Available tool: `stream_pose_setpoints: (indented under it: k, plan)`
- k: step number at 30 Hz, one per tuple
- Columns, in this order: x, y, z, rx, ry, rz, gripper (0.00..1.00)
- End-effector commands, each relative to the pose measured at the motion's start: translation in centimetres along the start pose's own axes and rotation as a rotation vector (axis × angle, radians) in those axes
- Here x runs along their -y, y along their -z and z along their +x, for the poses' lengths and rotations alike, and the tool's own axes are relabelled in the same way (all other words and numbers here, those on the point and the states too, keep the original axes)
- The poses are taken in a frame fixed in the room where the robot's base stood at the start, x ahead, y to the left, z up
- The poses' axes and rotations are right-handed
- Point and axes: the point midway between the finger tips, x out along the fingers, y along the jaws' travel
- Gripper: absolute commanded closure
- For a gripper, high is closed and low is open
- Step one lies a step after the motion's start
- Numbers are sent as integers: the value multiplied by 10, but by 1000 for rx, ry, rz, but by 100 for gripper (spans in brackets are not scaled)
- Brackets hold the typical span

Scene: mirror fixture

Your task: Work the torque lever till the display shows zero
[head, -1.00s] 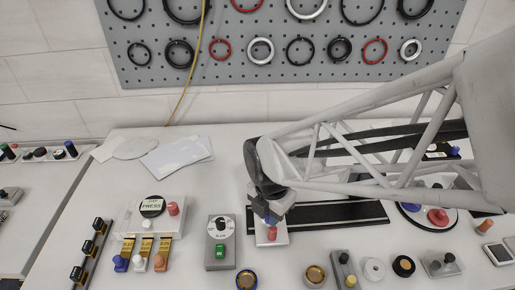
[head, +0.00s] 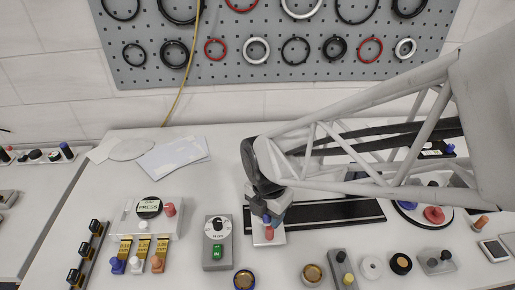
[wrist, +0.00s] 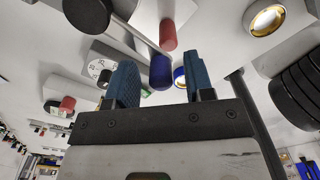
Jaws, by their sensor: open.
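A lever with a thin metal rod and a blue-purple grip (wrist: 160,72) shows in the wrist view, its rod running up-left to a dark round hub. I take it for the torque lever. My gripper (wrist: 162,75) is open, with a blue finger on each side of the grip; I cannot tell whether either touches it. In the head view, my gripper (head: 274,212) is over a pale plate (head: 277,240) with a red knob (head: 269,233). The red knob also shows just beyond the grip in the wrist view (wrist: 168,35). No readable display number is visible.
A grey dial box (head: 217,253) with a green button stands left of my gripper. A white box with a round PRESS button (head: 149,207) is farther left. Round pieces, including a blue-rimmed one (head: 244,280), lie in front. A black rail (head: 340,212) runs to the right.

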Motion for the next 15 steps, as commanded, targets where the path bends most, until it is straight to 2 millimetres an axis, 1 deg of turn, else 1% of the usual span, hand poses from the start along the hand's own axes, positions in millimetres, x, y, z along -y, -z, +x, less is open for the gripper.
stream_pose_setpoints:
  k: [5,8,15]
  plan:
    - [0,0,-7,1,-1,0,52]
    - [0,0,-16,1,-1,0,52]
    - [0,0,-46,1,-3,0,52]
